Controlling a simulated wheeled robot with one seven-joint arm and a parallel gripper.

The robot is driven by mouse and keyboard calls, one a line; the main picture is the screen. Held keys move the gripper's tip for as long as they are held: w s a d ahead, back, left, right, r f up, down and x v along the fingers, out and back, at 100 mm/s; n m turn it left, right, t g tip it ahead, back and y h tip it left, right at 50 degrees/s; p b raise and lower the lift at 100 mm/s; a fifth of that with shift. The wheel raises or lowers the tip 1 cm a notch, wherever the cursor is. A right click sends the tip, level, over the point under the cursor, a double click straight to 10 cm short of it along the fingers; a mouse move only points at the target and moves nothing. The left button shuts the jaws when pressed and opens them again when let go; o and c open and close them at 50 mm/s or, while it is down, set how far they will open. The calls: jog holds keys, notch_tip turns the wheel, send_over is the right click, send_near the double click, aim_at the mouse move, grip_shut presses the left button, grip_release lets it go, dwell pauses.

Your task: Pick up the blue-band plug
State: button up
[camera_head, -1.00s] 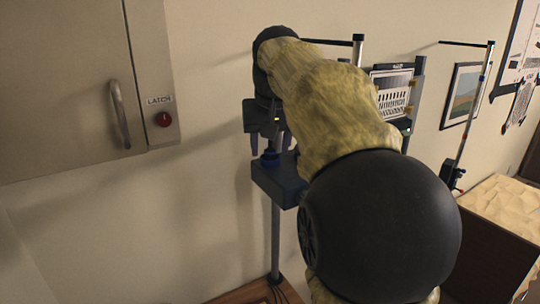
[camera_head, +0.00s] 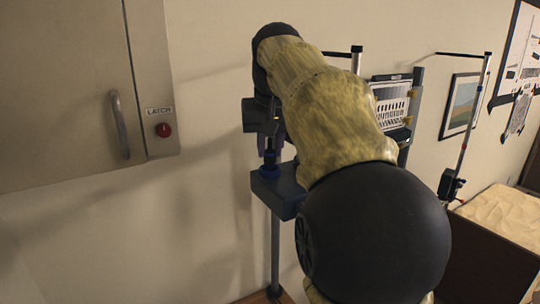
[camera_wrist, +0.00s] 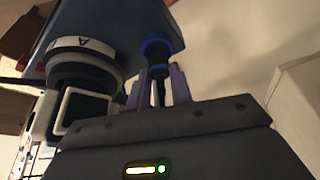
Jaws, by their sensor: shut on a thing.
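The blue-band plug (camera_head: 269,159) stands upright at the top of a dark blue block (camera_head: 276,191) on a post. In the wrist view the plug (camera_wrist: 156,49) shows its blue band against the block (camera_wrist: 115,25), with its dark stem running between the purple fingers. My gripper (camera_head: 269,149) is above the block with its fingers pointing down, and it is shut on the plug's stem; the fingers also show in the wrist view (camera_wrist: 157,88). The plug's lower end is hidden, and I see no clear gap between the blue band and the block.
A dark cylinder with a white ring marked A (camera_wrist: 82,46) is close left of the fingers in the wrist view. A wall cabinet (camera_head: 62,90) with a red latch button (camera_head: 163,130) is at left. Another post (camera_head: 473,125) stands at right. Bare wall lies left of the block.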

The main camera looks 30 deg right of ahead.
aim_at(268, 150)
jog(key=shift+r, duration=3.95)
jog(key=shift+a+f, duration=0.15)
jog(key=shift+f, duration=0.45)
jog(key=shift+f+p, duration=0.3)
jog(key=shift+f, duration=0.45)
jog(key=shift+w, duration=0.1)
